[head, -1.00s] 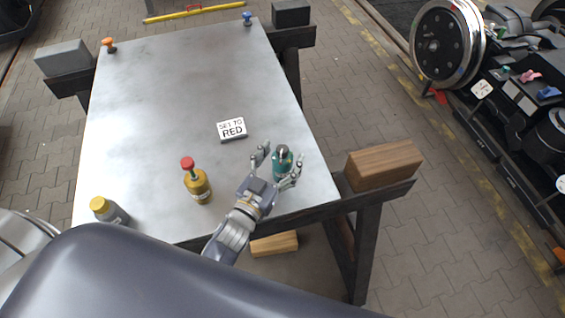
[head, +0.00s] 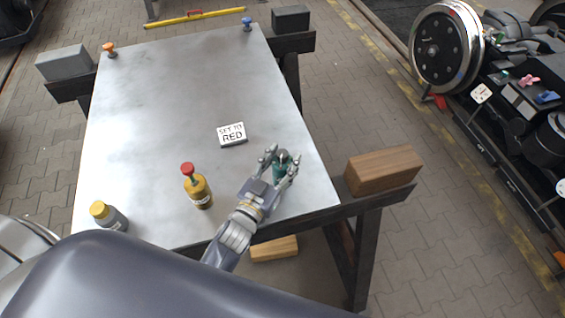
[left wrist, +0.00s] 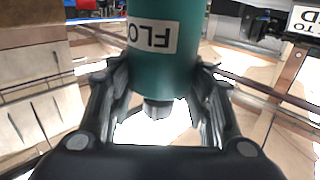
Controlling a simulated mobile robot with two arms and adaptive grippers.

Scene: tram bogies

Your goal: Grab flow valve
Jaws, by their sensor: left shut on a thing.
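The flow valve is a teal-green cylinder (head: 281,169) near the right front part of the metal table. In the left wrist view it (left wrist: 165,62) fills the top middle, with a white label whose visible letters read "FLO". A dark stub shows at its lower end in that view. My left gripper (head: 279,165) has its fingers on both sides of the valve and is shut on it. The fingers also show in the left wrist view (left wrist: 160,95), against both sides of the cylinder. The fingers hide part of the valve in the head view. My right gripper is not in view.
The metal table (head: 170,105) also bears a "SET TO RED" sign (head: 232,134), a yellow bottle with a red top (head: 198,190) and a grey bottle with a yellow cap (head: 110,215). An orange knob (head: 110,50) and a blue knob (head: 247,24) stand at the far corners.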

